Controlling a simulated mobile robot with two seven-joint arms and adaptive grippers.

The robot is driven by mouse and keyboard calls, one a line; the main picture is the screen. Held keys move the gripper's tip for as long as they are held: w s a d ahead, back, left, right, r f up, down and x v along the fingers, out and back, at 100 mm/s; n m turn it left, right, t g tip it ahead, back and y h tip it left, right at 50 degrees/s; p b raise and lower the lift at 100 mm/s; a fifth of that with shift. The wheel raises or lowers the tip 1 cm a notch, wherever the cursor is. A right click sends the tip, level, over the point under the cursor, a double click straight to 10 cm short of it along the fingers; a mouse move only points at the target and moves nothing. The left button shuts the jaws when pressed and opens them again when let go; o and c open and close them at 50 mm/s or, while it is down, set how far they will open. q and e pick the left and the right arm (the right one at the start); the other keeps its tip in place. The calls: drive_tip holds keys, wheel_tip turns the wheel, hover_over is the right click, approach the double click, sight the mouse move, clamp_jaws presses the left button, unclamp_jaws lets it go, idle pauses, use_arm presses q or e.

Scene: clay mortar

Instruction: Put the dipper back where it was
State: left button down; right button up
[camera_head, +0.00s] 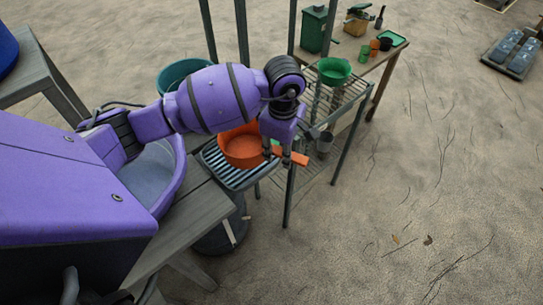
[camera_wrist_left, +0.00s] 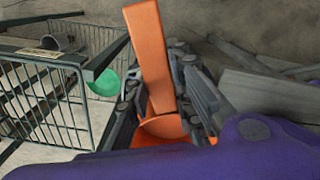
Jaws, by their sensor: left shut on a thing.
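The dipper shows as a flat orange handle (camera_head: 294,156) sticking out to the right of my left gripper (camera_head: 278,153). In the left wrist view the handle (camera_wrist_left: 150,55) runs up between the fingers of my left gripper (camera_wrist_left: 160,98), which is shut on it. A round orange shape (camera_wrist_left: 165,126) lies below the fingers; I cannot tell whether it is the dipper's cup or a tub. In the head view a wide orange tub (camera_head: 242,150) sits on a slatted grey stand (camera_head: 232,178), just left of the gripper. My right gripper is not in view.
A wire-shelf rack (camera_head: 343,92) with upright posts stands close to the gripper, holding a green bowl (camera_head: 334,70) and a grey cup (camera_head: 324,141). A wooden table (camera_head: 372,62) with small pots is behind. A teal tub (camera_head: 182,74) is at left.

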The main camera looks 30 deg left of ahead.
use_arm(q)
drive_tip(key=a+f, duration=0.1)
drive_tip(key=w+a+f, duration=0.1)
drive_tip(key=f, duration=0.1)
drive_tip(key=shift+w+f, duration=0.15)
drive_tip(key=shift+w, duration=0.05)
drive_tip(key=shift+w+a+f, duration=0.15)
drive_tip(key=shift+a+f, duration=0.15)
drive_tip(key=shift+f, duration=0.1)
wheel_tip(320, 180, down, 3)
drive_tip(key=shift+w+a+f, duration=0.1)
drive_tip(key=shift+f, duration=0.05)
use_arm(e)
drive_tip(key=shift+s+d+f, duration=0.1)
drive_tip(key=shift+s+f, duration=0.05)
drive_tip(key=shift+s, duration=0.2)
use_arm(q)
drive_tip(key=shift+f, duration=0.15)
drive_tip(key=c, duration=1.6)
unclamp_jaws()
drive_tip(key=shift+o, duration=0.2)
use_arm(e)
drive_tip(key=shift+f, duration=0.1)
